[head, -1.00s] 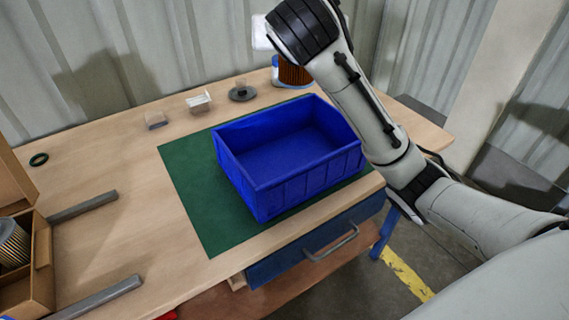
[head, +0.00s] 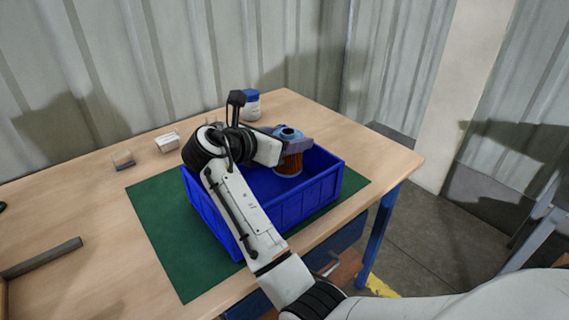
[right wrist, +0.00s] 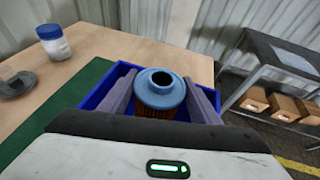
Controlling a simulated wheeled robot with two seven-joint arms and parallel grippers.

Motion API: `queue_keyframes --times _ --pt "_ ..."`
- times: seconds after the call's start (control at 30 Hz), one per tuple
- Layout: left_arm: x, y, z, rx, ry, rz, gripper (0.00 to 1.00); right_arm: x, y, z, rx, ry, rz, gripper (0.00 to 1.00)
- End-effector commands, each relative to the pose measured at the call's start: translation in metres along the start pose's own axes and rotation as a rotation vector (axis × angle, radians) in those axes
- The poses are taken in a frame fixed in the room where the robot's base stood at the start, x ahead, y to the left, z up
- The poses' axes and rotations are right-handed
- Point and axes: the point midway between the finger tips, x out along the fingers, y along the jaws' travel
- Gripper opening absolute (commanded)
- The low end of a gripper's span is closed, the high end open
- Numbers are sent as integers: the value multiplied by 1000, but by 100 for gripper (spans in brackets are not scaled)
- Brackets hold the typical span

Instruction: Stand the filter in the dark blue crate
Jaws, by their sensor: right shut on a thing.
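The filter (head: 289,162) has a blue cap with a dark hole and an orange-brown pleated body. My right gripper (head: 287,146) is shut on it and holds it upright, over or inside the right part of the dark blue crate (head: 312,200). I cannot tell whether its base touches the crate floor. In the right wrist view the filter (right wrist: 160,92) stands between the two grey fingers (right wrist: 160,100), with the crate (right wrist: 98,95) rim around and behind it. My arm hides the left part of the crate. My left gripper is not in view.
The crate stands on a green mat (head: 160,225) on a wooden table (head: 90,222). A white jar with a blue lid (head: 251,104) stands behind the crate. A grey bar (head: 40,258) lies at the left.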

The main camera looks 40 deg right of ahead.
Motion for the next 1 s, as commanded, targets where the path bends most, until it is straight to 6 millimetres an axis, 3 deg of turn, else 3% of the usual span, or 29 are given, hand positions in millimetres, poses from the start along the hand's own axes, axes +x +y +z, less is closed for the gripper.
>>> queue_keyframes --times 0.3,0.77,0.8,0.9,1.0 --pt "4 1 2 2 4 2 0 18 0 -44 -1 -1 1 29" --pt "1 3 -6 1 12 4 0 20 1 -49 0 -2 1 29" --pt "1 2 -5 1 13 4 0 20 1 -51 1 -1 1 60" --pt "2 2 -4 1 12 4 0 21 1 -51 1 -1 1 76" --pt "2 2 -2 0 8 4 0 20 1 -51 1 -1 1 76"
